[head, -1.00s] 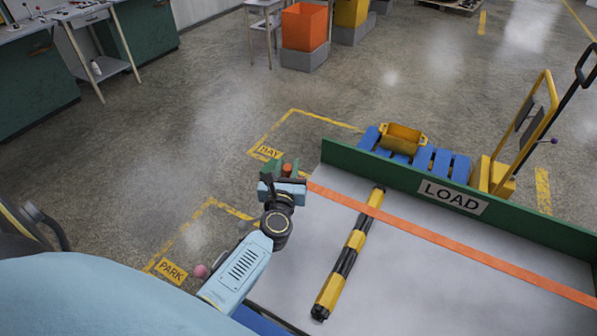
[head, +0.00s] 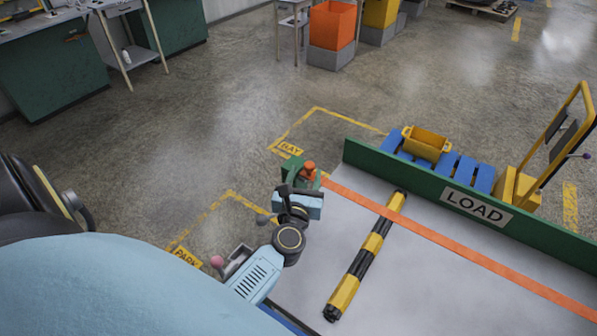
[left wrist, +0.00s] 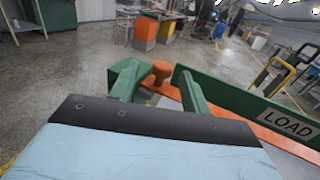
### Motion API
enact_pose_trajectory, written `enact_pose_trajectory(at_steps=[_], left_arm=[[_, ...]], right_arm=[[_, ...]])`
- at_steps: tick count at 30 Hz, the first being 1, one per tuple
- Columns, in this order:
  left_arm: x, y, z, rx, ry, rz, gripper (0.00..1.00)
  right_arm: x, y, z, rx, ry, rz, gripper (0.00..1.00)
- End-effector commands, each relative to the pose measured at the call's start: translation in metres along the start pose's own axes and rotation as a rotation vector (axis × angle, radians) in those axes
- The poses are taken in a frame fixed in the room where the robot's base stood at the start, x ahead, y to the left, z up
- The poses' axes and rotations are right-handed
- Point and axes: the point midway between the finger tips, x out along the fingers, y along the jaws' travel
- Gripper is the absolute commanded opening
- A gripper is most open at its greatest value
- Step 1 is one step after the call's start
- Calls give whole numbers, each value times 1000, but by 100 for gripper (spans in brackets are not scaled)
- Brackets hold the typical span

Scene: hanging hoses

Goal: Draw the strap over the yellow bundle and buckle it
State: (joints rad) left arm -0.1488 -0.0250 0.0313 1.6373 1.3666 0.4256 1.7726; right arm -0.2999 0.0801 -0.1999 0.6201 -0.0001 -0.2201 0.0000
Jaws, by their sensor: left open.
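The yellow-and-black bundle (head: 363,258) lies lengthwise on the grey load bed (head: 440,270). The orange strap (head: 450,243) runs across the bed from its left edge to the right, passing over the bundle's far end. An orange knob (head: 309,168) stands at the strap's left end; it also shows in the left wrist view (left wrist: 160,72). My left gripper (head: 304,175) is open at the bed's left edge, with its green fingers on either side of the knob in the left wrist view (left wrist: 160,88). I cannot tell whether they touch it. My right gripper is not in view.
A green board (head: 400,178) marked LOAD borders the bed's far side. Behind it are a blue pallet (head: 447,163) with a yellow bin (head: 428,143) and a yellow cart (head: 518,187). A pink ball knob (head: 217,262) is left of my forearm. Open floor lies left.

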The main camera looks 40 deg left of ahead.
Motion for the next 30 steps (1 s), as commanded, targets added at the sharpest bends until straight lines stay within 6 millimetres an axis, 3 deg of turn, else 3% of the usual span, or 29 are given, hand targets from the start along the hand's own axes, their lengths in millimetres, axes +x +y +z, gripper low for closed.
enact_pose_trajectory(at_steps=[6,12,18,30], left_arm=[[-50,1,-3,1,2,0,47],[-79,1,-1,1,0,1,47],[-88,1,0,1,-1,2,47],[-88,1,0,1,-1,2,47]], right_arm=[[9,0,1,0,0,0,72],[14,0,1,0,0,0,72],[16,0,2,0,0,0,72],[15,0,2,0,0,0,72]])
